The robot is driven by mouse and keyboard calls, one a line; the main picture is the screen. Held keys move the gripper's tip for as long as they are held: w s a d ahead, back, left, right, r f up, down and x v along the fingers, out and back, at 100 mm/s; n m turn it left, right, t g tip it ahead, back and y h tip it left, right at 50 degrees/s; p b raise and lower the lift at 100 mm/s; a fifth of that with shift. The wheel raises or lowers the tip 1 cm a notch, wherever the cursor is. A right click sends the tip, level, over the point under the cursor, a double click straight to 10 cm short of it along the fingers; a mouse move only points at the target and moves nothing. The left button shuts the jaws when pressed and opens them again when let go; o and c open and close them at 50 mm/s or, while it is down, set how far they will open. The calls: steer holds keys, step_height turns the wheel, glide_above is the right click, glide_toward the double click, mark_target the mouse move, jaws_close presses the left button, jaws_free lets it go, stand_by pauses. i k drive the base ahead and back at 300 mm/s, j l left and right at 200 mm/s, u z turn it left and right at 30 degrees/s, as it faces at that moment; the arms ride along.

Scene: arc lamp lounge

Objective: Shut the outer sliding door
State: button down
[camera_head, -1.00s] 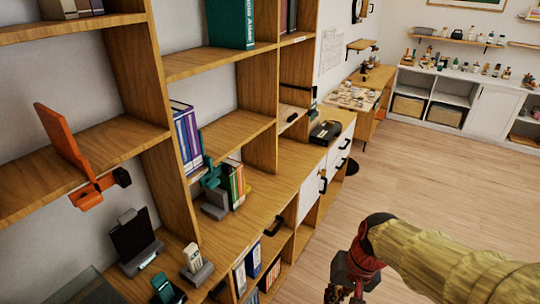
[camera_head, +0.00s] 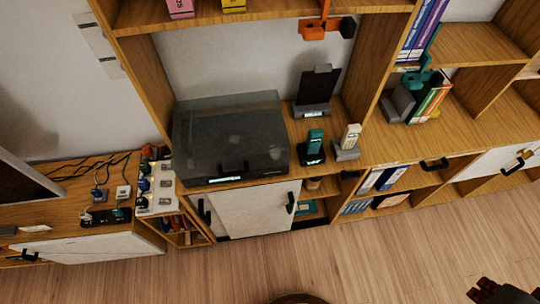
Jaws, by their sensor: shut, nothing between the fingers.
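A white sliding door panel (camera_head: 250,210) with a black vertical handle near its right edge covers the middle of the low cabinet. Another black handle shows at the left edge of this cabinet, and part of the white panel it sits on is hidden, so I cannot tell how the two panels overlap. Right of the panel a gap shows a compartment with a small pot and a teal item (camera_head: 304,208). My gripper (camera_head: 497,294) is at the bottom right corner, dark, partly cut off by the frame. It is shut and empty, well away from the door.
A smoky lidded box (camera_head: 232,138) stands on the cabinet top, with two phones in cradles (camera_head: 312,148) to its right. Open shelves with binders (camera_head: 383,179) continue rightward. A low unit (camera_head: 90,245) with cables stands left. A round edge (camera_head: 292,298) shows at the bottom. Wooden floor (camera_head: 400,255) is clear.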

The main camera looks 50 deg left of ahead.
mark_target(260, 210)
steer(key=u, duration=2.3)
steer(key=k+j+u, duration=0.1)
steer(key=j+u, duration=0.25)
steer(key=k+j+u, duration=0.1)
steer(key=u, duration=0.3)
